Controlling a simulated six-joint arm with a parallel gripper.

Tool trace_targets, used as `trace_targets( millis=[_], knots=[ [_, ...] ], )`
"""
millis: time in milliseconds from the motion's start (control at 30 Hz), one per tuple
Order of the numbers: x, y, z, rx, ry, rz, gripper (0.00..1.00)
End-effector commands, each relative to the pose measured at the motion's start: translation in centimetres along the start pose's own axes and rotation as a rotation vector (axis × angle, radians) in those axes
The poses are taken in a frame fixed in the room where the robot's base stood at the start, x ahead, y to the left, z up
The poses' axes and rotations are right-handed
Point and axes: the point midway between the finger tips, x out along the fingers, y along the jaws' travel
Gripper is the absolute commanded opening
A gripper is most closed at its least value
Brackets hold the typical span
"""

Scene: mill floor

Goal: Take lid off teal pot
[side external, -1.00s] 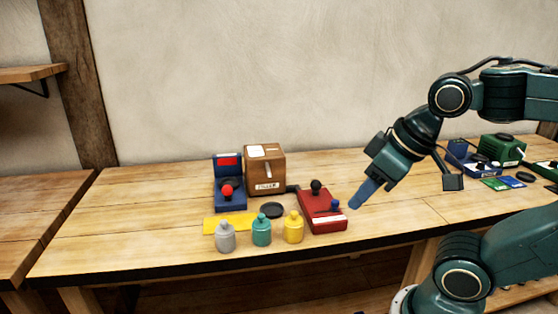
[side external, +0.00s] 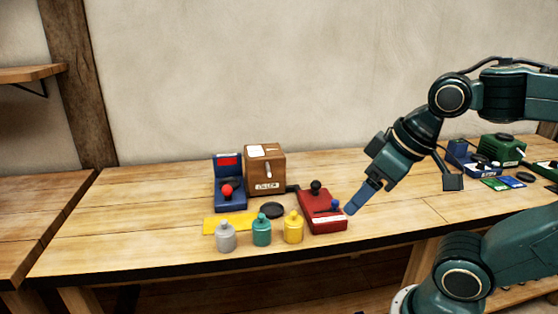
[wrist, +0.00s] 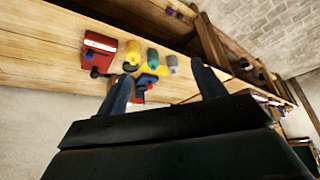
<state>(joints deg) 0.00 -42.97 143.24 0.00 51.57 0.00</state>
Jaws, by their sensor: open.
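The teal pot (side external: 261,232) stands upright near the table's front edge, between a grey pot (side external: 225,238) and a yellow pot (side external: 293,228). Its knobbed lid (side external: 261,217) sits on top. In the wrist view the teal pot (wrist: 153,58) shows between the yellow pot (wrist: 133,52) and the grey pot (wrist: 171,64). My gripper (side external: 349,210) is in the air to the right of the pots, beside the red device. Its blue fingers are spread apart in the wrist view (wrist: 160,75), with nothing held between them.
A red device (side external: 322,212) with black and blue knobs stands between my gripper and the pots. Behind are a dark disc (side external: 271,210), a yellow sheet (side external: 215,223), a blue device (side external: 229,192) and a wooden box (side external: 265,170). Bare table lies at left (side external: 130,215).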

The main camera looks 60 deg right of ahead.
Motion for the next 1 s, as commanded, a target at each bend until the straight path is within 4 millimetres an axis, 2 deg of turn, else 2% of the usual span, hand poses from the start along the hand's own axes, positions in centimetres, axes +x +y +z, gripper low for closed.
trace_targets(
  millis=[167,367,667,1000],
  knots=[
    [0.0,0.0,-0.3,0.017,-0.005,0.001,0.69],
    [0.1,0.2,-2.0,0.114,-0.037,0.006,0.69],
    [1.3,0.8,-7.0,0.408,-0.126,0.038,0.69],
    [4.7,1.9,-12.7,0.772,-0.223,0.108,0.69]
  ],
)
